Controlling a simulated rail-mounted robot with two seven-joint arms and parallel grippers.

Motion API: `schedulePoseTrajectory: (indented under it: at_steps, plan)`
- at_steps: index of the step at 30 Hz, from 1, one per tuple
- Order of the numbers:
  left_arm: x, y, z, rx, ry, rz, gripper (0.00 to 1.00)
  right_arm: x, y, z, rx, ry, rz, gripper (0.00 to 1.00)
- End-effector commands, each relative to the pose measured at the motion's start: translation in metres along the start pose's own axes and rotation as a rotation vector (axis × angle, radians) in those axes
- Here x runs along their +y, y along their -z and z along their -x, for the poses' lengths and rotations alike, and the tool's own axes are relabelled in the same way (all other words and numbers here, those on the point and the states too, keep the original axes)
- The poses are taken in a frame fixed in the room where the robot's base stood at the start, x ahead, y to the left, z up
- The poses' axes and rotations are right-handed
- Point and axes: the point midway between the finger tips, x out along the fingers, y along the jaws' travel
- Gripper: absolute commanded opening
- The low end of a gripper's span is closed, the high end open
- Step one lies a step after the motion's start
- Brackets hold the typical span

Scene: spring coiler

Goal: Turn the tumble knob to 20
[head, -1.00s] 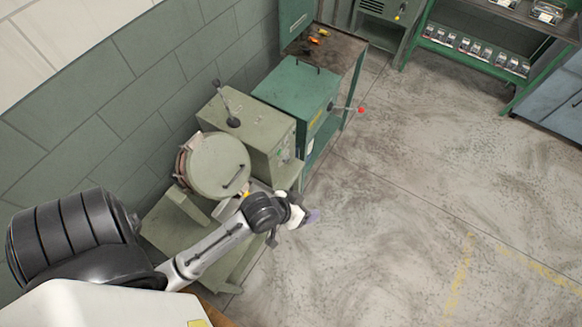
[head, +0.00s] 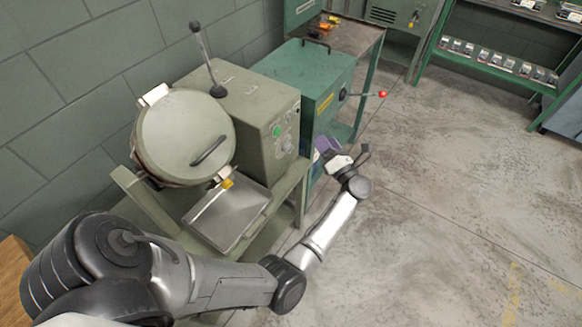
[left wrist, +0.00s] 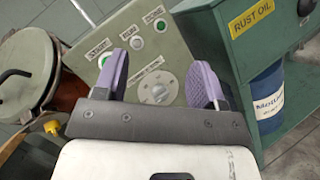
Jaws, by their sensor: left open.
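The tumble knob (left wrist: 158,88) is a light grey dial with a scale around it, on the front panel of the olive-grey control box (head: 255,110). In the left wrist view it shows between my two purple fingers, and the dial's reading is too small to tell. My left gripper (left wrist: 161,72) is open and empty, facing the panel, with the fingers to either side of the knob in the picture. Contact with the knob is not visible. In the head view the left gripper (head: 325,147) is right of the panel. My right gripper is in neither view.
A round lidded drum (head: 185,135) and a metal tray (head: 228,214) stand left. A green rust oil cabinet (head: 305,80) with a red-tipped lever (head: 382,94) stands behind. The floor at right is clear.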

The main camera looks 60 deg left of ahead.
Motion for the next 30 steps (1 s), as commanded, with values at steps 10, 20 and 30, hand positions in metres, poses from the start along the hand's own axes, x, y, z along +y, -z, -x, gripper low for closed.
schedulePoseTrajectory:
  at_steps: [10, 20, 30]
  plan:
    - [-0.044, 0.065, 0.046, 0.409, -0.129, 0.112, 0.64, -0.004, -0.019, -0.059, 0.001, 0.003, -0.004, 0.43]
    - [-0.041, 0.084, 0.025, 0.459, -0.155, 0.119, 0.64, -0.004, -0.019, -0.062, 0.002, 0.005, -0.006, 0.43]
    - [-0.034, 0.112, -0.031, 0.457, -0.154, 0.118, 0.64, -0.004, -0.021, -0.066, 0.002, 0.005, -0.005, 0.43]
